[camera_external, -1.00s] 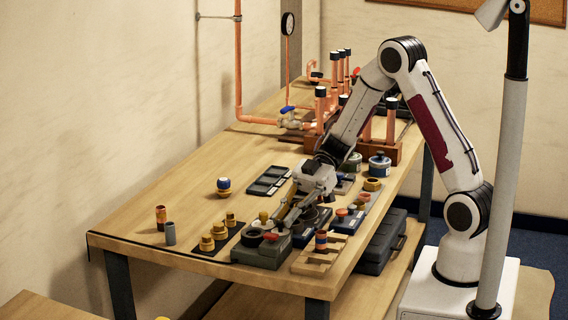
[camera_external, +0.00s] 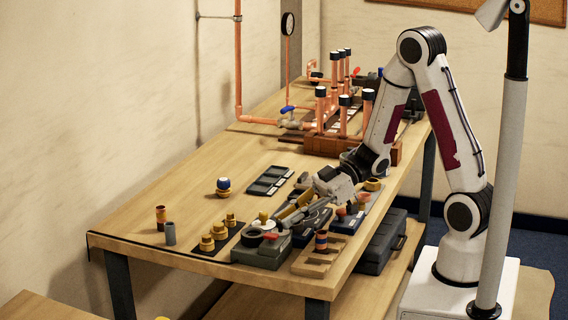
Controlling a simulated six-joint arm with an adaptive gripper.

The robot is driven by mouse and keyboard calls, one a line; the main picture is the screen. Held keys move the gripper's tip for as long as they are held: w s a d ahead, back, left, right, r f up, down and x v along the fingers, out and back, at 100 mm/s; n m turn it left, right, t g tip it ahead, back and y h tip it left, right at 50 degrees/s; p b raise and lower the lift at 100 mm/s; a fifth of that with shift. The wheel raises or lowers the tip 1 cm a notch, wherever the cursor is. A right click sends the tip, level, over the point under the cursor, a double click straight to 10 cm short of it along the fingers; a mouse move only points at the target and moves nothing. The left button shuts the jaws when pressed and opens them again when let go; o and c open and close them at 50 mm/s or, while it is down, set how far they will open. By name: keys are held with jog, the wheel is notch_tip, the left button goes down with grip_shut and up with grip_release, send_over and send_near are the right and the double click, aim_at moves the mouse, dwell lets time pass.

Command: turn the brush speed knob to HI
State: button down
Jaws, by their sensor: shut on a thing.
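A grey-green box (camera_external: 258,254) stands near the front edge of the bench, with a black ring (camera_external: 252,238) and a red part (camera_external: 271,236) on its top. My gripper (camera_external: 282,222) reaches in from the right, tilted low, with its fingertips at the back right of the box top. It is shut on what appears to be the brush speed knob. The fingers hide the knob, and its markings and setting are too small to read.
A wooden rack (camera_external: 318,259) stands right of the box. Brass fittings (camera_external: 207,243) on a dark mat are to its left. A dark tray (camera_external: 270,180) and copper manifold (camera_external: 322,140) lie farther back.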

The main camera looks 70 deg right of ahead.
jog(key=shift+a+m+t+h, duration=0.1)
jog(key=shift+m+t+h, duration=0.3)
jog(key=shift+m+t, duration=0.1)
jog(key=c, duration=2)
grip_release()
jog(key=shift+s+d+r, duration=0.1)
jog(key=shift+s+d, duration=0.05)
jog(key=shift+d, duration=0.05)
jog(key=shift+s+d+r, duration=0.3)
jog(key=shift+r, duration=1.05)
jog(key=shift+s+d+r, duration=0.25)
jog(key=shift+r, duration=1.05)
jog(key=shift+s+d+r, duration=0.3)
jog(key=shift+r, duration=1.05)
